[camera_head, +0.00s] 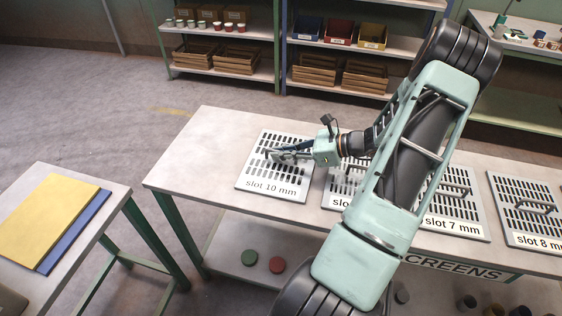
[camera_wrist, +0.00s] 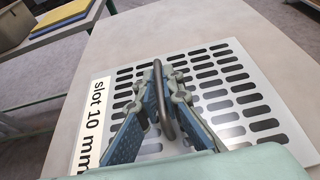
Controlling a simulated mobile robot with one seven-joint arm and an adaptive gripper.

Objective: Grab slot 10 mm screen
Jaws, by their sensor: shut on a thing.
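The slot 10 mm screen (camera_head: 268,188) is a grey metal plate with rows of slots and a white label. It lies at the left end of the long table in the head view. My gripper (camera_head: 275,154) is over its middle. In the wrist view the screen (camera_wrist: 235,115) shows its dark bar handle (camera_wrist: 163,98) between the fingers of my gripper (camera_wrist: 165,88). The fingers are shut on the handle. The plate appears flat on the table. My arm hides part of the neighbouring screens in the head view.
More screens lie to the right, including slot 7 mm (camera_head: 452,205) and slot 8 mm (camera_head: 530,210). The long table (camera_head: 200,160) has bare room left of the screen. A side table (camera_head: 105,220) at left holds a yellow sheet (camera_head: 50,215) over a blue one. Shelves stand behind.

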